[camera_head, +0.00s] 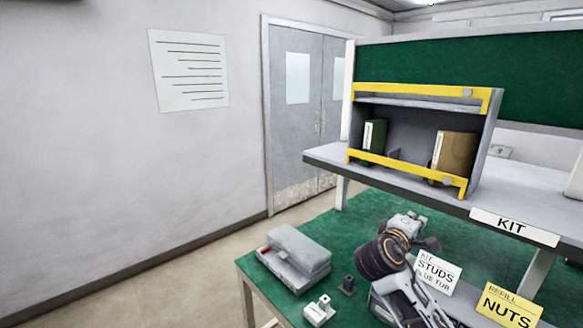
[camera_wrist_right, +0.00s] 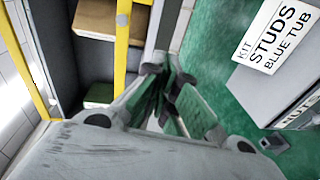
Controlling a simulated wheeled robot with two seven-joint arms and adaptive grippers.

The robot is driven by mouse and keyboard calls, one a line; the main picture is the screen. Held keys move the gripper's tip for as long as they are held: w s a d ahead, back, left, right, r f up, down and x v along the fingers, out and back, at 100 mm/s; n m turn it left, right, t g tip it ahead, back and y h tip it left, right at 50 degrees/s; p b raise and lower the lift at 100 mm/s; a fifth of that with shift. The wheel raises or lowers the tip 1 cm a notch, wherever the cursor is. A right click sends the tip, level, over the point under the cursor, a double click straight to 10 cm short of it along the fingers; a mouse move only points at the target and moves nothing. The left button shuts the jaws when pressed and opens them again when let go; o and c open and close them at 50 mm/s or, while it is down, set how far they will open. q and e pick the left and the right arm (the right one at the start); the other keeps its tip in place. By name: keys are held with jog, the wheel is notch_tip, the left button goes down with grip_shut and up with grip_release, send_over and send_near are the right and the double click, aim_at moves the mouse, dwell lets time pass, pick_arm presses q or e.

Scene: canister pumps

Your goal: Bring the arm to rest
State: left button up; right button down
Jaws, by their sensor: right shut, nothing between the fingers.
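My right gripper (camera_head: 430,243) is above the green-topped table, in front of the raised grey shelf. Its arm comes up from the lower right in the head view. In the wrist view the right gripper's fingers (camera_wrist_right: 165,85) come together, shut with nothing between them. A white card reading "KIT STUDS BLUE TUB" (camera_head: 437,273) stands right beside the arm. It also shows at upper right in the wrist view (camera_wrist_right: 277,38). My left gripper is not in view.
A yellow-railed cabinet (camera_head: 420,128) holding a green and a brown binder stands on the raised shelf (camera_head: 325,155). A grey case (camera_head: 297,258), a small white block (camera_head: 319,311) and a dark block (camera_head: 347,286) sit on the green table (camera_head: 350,222). A yellow "NUTS" card (camera_head: 507,307) is at right.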

jog(key=s+a+f+m+g+y, duration=0.1)
jog(key=s+a+f+y, duration=0.15)
jog(key=f, duration=0.45)
jog(key=s+a+f+g+y, duration=0.1)
jog(key=s+f+y, duration=0.1)
jog(key=s+f, duration=0.35)
jog(key=s+a+f+m+g+y, duration=0.1)
jog(key=s+a+f+g+y, duration=0.1)
jog(key=f, duration=0.7)
jog(key=s+a+f+m+g+y, duration=0.25)
jog(key=s+f, duration=0.35)
jog(key=s, duration=0.4)
jog(key=s+a+f+m+g+y, duration=0.25)
jog(key=s+f, duration=0.35)
jog(key=s, duration=0.3)
notch_tip(320, 180, down, 33)
jog(key=s+n, duration=0.1)
jog(key=s, duration=0.2)
jog(key=s+d+f+g, duration=0.1)
jog(key=s+d+f, duration=0.1)
jog(key=s+f, duration=0.8)
jog(key=s+d+f, duration=0.1)
jog(key=s+f, duration=0.8)
jog(key=s, duration=0.3)
jog(key=shift+d+f+g, duration=0.35)
jog(key=shift+g, duration=0.05)
